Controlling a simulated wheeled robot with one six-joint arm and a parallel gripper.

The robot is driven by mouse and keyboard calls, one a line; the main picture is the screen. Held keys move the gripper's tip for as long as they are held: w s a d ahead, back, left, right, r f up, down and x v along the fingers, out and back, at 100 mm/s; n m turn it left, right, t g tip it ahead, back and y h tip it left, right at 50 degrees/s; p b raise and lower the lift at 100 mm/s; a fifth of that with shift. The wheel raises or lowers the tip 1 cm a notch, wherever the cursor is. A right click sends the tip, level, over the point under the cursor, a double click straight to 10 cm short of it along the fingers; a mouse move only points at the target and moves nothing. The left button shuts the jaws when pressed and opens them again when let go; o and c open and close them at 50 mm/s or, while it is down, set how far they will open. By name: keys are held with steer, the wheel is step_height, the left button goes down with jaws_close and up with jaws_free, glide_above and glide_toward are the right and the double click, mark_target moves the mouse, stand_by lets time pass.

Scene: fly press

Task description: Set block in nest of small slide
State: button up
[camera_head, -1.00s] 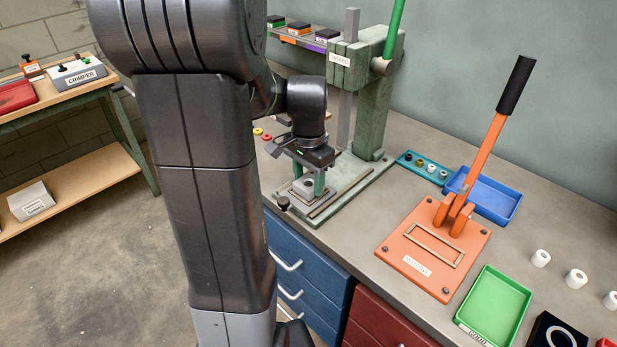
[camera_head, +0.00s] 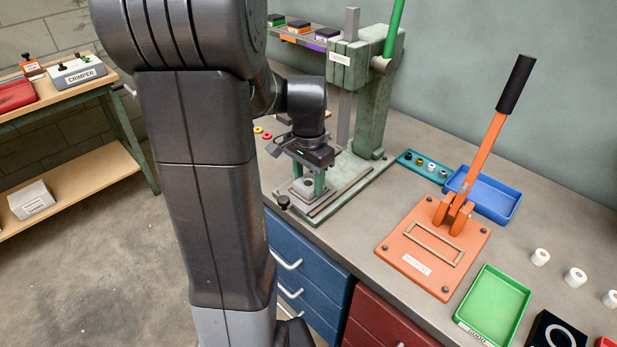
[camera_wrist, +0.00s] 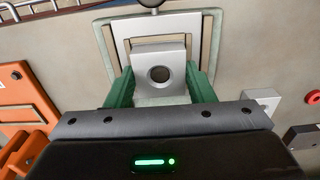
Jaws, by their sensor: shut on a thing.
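The block (camera_wrist: 159,60) is a light grey square piece with a round dark hole. It sits between the green fingers of my gripper (camera_wrist: 160,82), which is shut on it. In the head view my gripper (camera_head: 310,186) is low over the small slide (camera_head: 292,198) on the green press base (camera_head: 345,192). The block (camera_head: 304,184) shows only in part there. In the wrist view the slide's pale frame (camera_wrist: 120,40) surrounds the far side of the block. The nest is hidden under the block, and I cannot tell whether the block touches its floor.
The green press column (camera_head: 372,110) stands just behind my gripper. To the right are an orange press (camera_head: 415,262) with a tall lever, a blue tray (camera_head: 497,210), a green tray (camera_head: 478,322) and several white rings (camera_head: 540,257). A black knob (camera_head: 283,201) is at the slide's front.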

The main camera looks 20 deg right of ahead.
steer(key=o, duration=1.2)
steer(key=shift+c, duration=0.2)
step_height(320, 180, up, 14)
steer(key=shift+f, duration=0.1)
step_height(320, 180, down, 14)
steer(key=shift+r, duration=0.2)
steer(key=shift+r, duration=0.1)
stand_by(0.4)
